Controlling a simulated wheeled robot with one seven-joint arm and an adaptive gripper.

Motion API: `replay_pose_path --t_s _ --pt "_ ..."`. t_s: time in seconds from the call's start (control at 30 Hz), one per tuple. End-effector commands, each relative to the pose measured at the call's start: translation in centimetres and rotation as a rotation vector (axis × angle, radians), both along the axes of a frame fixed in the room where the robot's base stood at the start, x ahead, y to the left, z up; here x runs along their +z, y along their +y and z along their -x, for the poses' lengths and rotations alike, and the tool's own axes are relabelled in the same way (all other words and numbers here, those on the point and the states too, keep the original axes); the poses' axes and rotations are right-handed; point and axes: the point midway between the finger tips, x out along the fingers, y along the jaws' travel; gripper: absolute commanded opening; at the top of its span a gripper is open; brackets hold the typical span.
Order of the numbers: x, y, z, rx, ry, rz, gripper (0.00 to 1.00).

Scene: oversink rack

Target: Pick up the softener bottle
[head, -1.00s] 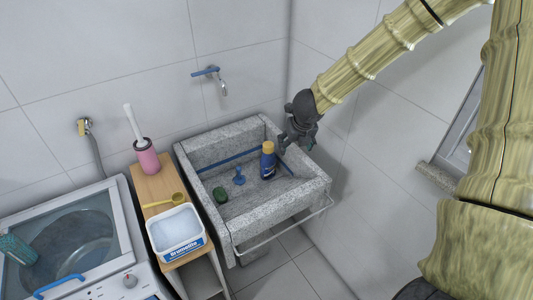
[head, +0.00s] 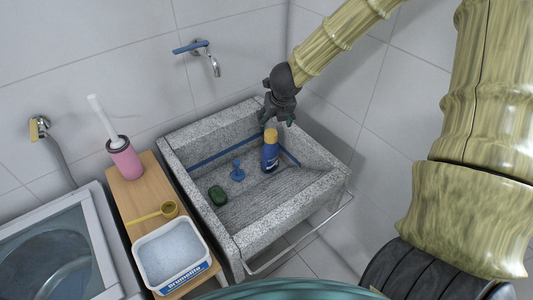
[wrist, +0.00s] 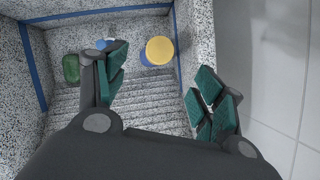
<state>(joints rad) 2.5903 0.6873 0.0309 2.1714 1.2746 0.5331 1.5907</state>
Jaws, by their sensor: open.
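The softener bottle, blue with a yellow cap (head: 270,152), stands upright in the grey stone sink (head: 225,241). In the wrist view its round yellow cap (wrist: 160,49) shows from above, with a little blue body beside it. My gripper (head: 277,121) is open and empty above the sink, above the bottle in the head view. In the wrist view the cap lies between the directions of the two green-padded fingers (wrist: 162,88), beyond their tips and nearer the left finger. The fingers do not appear to touch it.
A green object (head: 217,195) and a small blue item (head: 237,171) lie in the sink left of the bottle. The sink's right wall (wrist: 202,45) is close to the right finger. A blue-handled tap (head: 200,50) is on the back wall. A wooden stand holds a white tub (head: 172,257).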

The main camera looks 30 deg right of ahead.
Motion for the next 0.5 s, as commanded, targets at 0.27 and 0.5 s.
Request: replay_pose_path --t_s 0.27,0.5 --pt "-1.7 -0.5 -0.2 -0.005 0.001 -0.001 0.69" --pt "-3.9 -0.7 -1.2 -0.004 0.001 0.000 0.69"
